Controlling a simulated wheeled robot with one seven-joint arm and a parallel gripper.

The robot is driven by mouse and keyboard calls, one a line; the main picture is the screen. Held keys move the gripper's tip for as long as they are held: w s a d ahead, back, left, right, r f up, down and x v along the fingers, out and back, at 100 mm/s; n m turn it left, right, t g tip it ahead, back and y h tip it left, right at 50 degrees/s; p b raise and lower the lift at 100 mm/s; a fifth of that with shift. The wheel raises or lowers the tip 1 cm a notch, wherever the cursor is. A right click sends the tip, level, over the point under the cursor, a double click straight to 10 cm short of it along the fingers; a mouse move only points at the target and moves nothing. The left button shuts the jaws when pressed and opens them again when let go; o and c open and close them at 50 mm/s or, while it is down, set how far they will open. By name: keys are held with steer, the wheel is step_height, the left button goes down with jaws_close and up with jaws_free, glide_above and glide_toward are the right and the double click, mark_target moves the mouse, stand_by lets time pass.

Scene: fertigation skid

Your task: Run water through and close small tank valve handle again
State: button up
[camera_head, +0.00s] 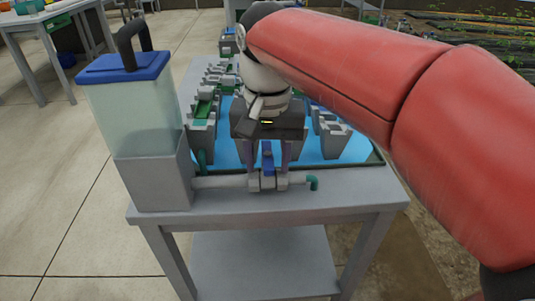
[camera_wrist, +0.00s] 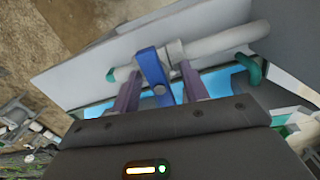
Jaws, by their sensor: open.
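The small tank (camera_head: 140,130) stands at the table's left end, with clear walls, a blue lid, a black handle and a grey base. A pale pipe (camera_head: 222,181) runs right from its base to a grey valve and ends in a green spout (camera_head: 314,183). The blue valve handle (camera_head: 267,160) rises from the valve; in the wrist view the blue handle (camera_wrist: 151,68) lies between my fingers. My gripper (camera_head: 268,165) is open around the handle, its purple fingers (camera_wrist: 158,90) on either side with gaps. Whether water flows from the spout cannot be told.
A blue tray (camera_head: 340,150) with several grey blocks and fittings lies behind the valve on the grey table (camera_head: 340,197). Another table (camera_head: 50,20) with coloured items stands at the back left. The floor at left is clear.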

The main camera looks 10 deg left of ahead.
step_height(320, 180, up, 10)
stand_by(0.6)
